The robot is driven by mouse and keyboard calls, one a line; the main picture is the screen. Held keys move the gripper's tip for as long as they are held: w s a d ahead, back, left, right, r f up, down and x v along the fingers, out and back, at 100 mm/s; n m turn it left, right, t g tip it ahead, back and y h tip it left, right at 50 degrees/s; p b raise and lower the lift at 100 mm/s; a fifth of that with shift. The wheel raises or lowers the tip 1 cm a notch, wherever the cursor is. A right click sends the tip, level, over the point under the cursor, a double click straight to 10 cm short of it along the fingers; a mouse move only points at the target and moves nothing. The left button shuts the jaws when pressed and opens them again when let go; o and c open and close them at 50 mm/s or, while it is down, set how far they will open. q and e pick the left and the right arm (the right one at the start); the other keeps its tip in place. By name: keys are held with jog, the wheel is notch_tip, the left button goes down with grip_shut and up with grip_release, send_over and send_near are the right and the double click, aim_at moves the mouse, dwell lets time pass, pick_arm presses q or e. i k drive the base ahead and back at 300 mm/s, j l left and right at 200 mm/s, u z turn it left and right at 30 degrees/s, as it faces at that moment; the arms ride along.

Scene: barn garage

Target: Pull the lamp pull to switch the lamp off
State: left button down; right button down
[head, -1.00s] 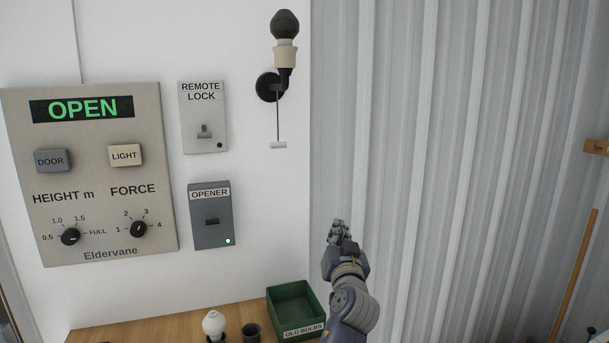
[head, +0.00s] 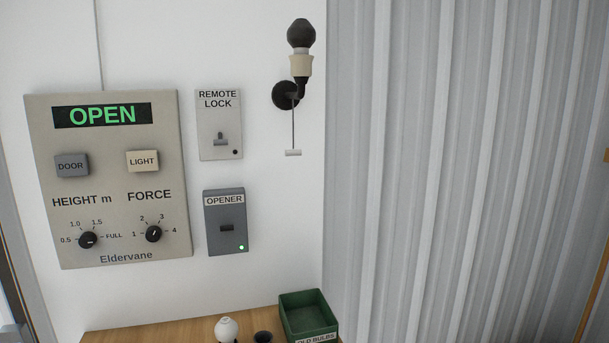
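The lamp (head: 301,62) is mounted on the white wall at the upper middle of the head view. It has a dark bulb, a cream socket and a black bracket. The bulb shows no glow. The lamp pull (head: 293,153) is a small pale bar hanging level at the end of a thin cord (head: 293,123) below the bracket. Nothing touches it. Neither of my grippers shows in the head view now.
A grey control panel (head: 160,221) reading OPEN, a REMOTE LOCK switch (head: 219,125) and an OPENER box (head: 226,222) are on the wall. Below, a wooden bench (head: 180,327) holds a white bulb (head: 227,329), a dark cup (head: 263,337) and a green bin (head: 308,316).

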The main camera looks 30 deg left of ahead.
aim_at(287, 152)
jog(key=u, duration=1.6)
jog(key=i+l, duration=0.1)
jog(key=i, duration=0.3)
